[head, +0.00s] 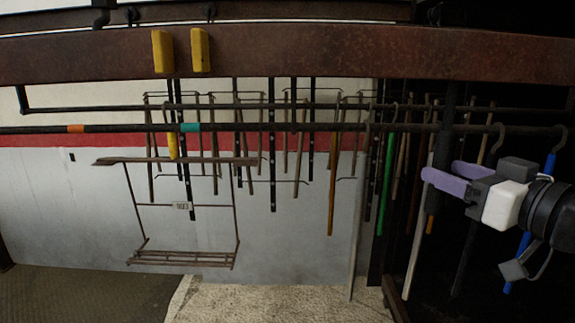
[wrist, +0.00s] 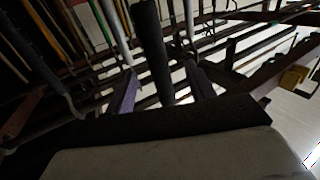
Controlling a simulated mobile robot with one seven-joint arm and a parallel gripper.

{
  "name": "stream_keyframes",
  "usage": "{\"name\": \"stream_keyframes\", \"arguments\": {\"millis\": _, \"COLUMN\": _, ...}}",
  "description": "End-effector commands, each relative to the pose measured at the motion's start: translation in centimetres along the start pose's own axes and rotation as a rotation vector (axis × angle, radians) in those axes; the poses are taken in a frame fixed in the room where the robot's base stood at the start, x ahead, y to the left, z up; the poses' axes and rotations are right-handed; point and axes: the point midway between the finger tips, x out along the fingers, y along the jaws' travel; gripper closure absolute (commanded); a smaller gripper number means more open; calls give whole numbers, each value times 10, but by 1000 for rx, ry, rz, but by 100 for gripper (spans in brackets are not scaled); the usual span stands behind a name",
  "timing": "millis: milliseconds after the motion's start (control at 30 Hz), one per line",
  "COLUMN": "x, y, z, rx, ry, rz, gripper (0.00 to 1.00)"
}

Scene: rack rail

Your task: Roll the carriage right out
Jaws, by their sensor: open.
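My gripper (head: 440,171) is at the right in the head view, its purple fingers pointing left and apart. In the wrist view my gripper (wrist: 160,70) is open, and a thick dark bar (wrist: 152,45) shows between its fingers. A dark upright bar (head: 446,115) hangs below the beam at the fingertips in the head view. I cannot tell whether the fingers touch it. The carriage is not clearly told apart from the rack. The front rail (head: 300,128) carries an orange band (head: 76,129) and a teal band (head: 190,127) at the left.
A rusty beam (head: 320,55) with yellow blocks (head: 162,51) crosses above. Several long-handled tools hang close around my gripper, including a green one (head: 388,170) and a blue one (head: 520,245). A wire frame (head: 185,258) hangs at the left. The lower middle floor is clear.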

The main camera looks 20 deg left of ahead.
Motion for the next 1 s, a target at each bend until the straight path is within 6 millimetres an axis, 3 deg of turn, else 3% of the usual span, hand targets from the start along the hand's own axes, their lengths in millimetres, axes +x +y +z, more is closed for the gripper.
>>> {"name": "stream_keyframes", "arguments": {"millis": 600, "x": 27, "y": -1, "z": 0, "rx": 0, "ry": -2, "rz": -2, "gripper": 45}}
{"name": "stream_keyframes", "arguments": {"millis": 833, "x": 27, "y": 0, "z": 0, "rx": 0, "ry": -1, "rz": -1, "gripper": 45}}
{"name": "stream_keyframes", "arguments": {"millis": 1000, "x": 27, "y": 0, "z": 0, "rx": 0, "ry": -1, "rz": -1, "gripper": 65}}
